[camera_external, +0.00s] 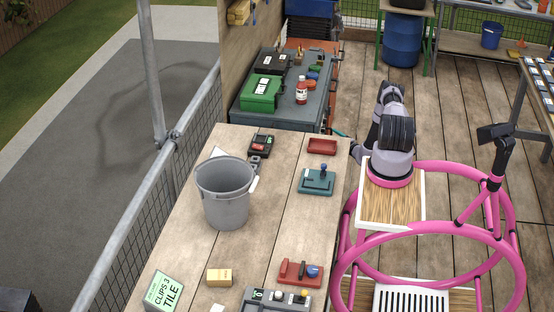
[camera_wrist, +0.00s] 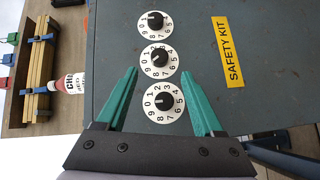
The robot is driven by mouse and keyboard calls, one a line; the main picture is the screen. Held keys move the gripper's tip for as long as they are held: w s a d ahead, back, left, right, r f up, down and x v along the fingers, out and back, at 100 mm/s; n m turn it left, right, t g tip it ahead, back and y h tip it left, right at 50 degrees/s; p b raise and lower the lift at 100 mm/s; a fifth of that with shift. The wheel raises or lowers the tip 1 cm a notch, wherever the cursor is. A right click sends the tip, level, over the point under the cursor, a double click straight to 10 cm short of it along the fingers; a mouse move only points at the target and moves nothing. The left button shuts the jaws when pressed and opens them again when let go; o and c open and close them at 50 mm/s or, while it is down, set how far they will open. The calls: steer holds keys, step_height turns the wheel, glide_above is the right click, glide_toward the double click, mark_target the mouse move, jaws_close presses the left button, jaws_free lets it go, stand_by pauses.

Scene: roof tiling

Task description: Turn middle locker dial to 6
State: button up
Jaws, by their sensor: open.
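The locker's blue-grey front (camera_wrist: 215,115) fills much of the wrist view. Three round white dials with black knobs run down it: a top dial (camera_wrist: 155,25), the middle dial (camera_wrist: 159,61) and a bottom dial (camera_wrist: 164,102). The middle knob's pointer mark is too small to read surely. My gripper (camera_wrist: 160,73) is open and empty, its teal fingers either side of the bottom dial in the picture, tips near the middle dial's lower edge. No contact shows. In the external view the grey locker (camera_external: 248,117) stands beyond the table; a teal finger (camera_external: 340,133) shows near its right end, and its dials are hidden.
A yellow SAFETY KIT label (camera_wrist: 228,52) is right of the dials. A green case (camera_external: 260,93) and a red-and-white bottle (camera_external: 302,91) stand on the locker. The wooden table (camera_external: 260,240) carries a grey bucket (camera_external: 225,195) and small trays.

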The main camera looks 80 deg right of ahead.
mark_target(323, 129)
steer(key=x, duration=0.7)
steer(key=shift+w+d, duration=0.25)
jaws_close()
